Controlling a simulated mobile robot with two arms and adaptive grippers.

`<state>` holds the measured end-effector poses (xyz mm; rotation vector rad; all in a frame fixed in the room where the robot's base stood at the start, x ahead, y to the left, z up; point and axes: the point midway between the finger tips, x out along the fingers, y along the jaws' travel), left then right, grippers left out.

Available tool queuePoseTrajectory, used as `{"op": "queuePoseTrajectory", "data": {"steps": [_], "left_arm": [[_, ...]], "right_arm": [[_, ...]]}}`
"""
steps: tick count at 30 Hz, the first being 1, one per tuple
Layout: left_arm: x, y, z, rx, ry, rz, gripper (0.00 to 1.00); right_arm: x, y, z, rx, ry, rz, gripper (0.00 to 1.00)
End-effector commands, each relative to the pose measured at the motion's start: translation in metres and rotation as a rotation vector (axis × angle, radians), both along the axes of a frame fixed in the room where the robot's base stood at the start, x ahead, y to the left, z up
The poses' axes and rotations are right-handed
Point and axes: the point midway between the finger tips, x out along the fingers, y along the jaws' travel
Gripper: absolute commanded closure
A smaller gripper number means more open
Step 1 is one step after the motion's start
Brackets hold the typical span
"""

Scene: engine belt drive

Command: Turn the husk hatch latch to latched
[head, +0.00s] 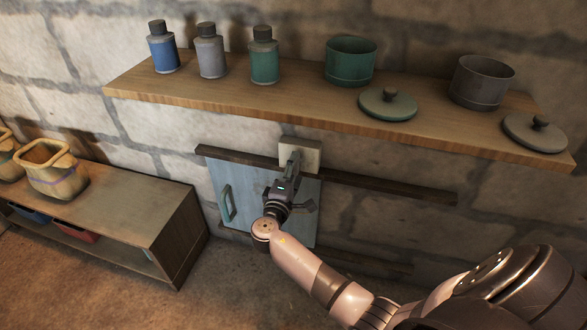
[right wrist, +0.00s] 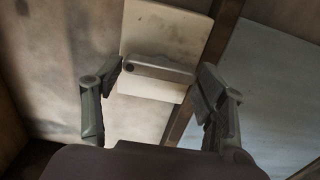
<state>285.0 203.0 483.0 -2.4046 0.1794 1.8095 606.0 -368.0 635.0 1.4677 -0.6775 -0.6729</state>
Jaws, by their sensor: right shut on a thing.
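The husk hatch (head: 247,190) is a pale blue panel set between dark horizontal rails on the stone wall, with a green-blue handle (head: 226,204) on its left. A cream plate (head: 313,154) sits at its upper right. On the plate is the latch, a short grey bar that shows in the right wrist view (right wrist: 158,68) lying roughly crosswise there. My right gripper (head: 291,165) is at the plate, shut on the latch, with one finger at each end of the bar in the right wrist view (right wrist: 158,75). In the head view the gripper mostly hides the latch. My left gripper is out of view.
A wooden shelf (head: 300,100) juts out above the hatch, with several bottles, pots and lids on it. A low wooden cabinet (head: 120,205) with yellowish jars (head: 52,178) stands at the left.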

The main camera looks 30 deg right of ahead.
Motion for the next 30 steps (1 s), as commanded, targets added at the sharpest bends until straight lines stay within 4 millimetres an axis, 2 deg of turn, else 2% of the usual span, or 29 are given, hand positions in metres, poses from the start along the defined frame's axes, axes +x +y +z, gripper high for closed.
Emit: {"op": "queuePoseTrajectory", "data": {"steps": [15, 16, 25, 30], "left_arm": [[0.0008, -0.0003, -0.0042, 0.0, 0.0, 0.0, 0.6], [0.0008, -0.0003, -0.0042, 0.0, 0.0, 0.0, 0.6], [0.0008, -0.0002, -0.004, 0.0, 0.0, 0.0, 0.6], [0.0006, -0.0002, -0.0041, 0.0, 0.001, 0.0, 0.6]], "right_arm": [[-0.0001, 0.0009, -0.0016, -0.013, 0.02, 0.002, 0.62], [-0.0001, 0.0009, -0.0017, -0.013, 0.02, 0.002, 0.34], [-0.0001, 0.0004, -0.001, -0.012, 0.017, 0.001, 0.14], [-0.0001, 0.0002, -0.0006, -0.012, 0.016, 0.0, 0.13]]}}
